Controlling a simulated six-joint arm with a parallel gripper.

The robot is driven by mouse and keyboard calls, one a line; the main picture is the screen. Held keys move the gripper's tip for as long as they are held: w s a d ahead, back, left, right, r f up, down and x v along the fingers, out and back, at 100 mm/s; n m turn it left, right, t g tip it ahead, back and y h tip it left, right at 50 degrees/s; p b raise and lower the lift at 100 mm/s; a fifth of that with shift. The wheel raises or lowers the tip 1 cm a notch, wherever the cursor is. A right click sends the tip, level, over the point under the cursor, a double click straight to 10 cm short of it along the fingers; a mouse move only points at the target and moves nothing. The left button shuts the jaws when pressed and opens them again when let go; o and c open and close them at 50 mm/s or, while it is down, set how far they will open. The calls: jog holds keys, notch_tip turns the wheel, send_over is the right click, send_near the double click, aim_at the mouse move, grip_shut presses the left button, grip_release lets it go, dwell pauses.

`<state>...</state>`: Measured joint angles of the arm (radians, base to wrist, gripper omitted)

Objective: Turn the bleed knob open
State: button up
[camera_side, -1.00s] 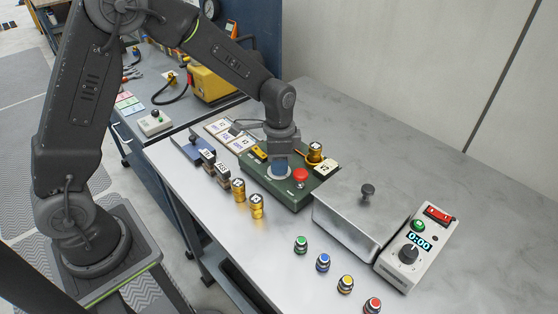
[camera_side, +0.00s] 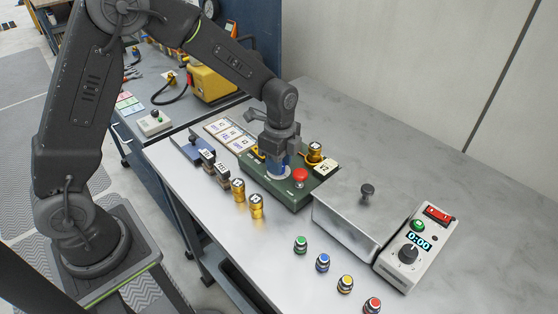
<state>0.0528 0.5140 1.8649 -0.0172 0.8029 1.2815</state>
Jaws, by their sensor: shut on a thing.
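The bleed knob, which I take to be the blue knob (camera_side: 281,172), stands on a pale round dial on the dark green panel box (camera_side: 291,203). My gripper (camera_side: 281,158) points down over the knob and is shut on it. The fingers hide the knob's upper part, so any pointer mark on it cannot be seen. A red mushroom button (camera_side: 300,176) sits on the same box, just right of the knob.
A gold cylinder (camera_side: 315,150) stands at the box's back right. Two gold cylinders (camera_side: 257,206) stand in front of it. A metal cover with a black knob (camera_side: 367,191) and a white timer box (camera_side: 418,246) are on the right. Several coloured caps (camera_side: 323,262) line the front.

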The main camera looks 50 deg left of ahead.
dwell(0.4)
jog(key=o, duration=0.9)
jog(key=shift+o, duration=0.2)
notch_tip(320, 180, up, 14)
jog(key=shift+w, duration=0.3)
jog(key=shift+a+f, duration=0.1)
jog(key=s+a+r+n+t, duration=0.1)
jog(key=s+r+n+t, duration=0.1)
jog(key=s+n, duration=0.5)
jog(key=s+a+r+n+t, duration=0.1)
jog(key=s+r+n+t, duration=0.2)
jog(key=s+n, duration=0.5)
jog(key=s+t, duration=0.1)
jog(key=s, duration=0.5)
jog(key=shift+s, duration=0.3)
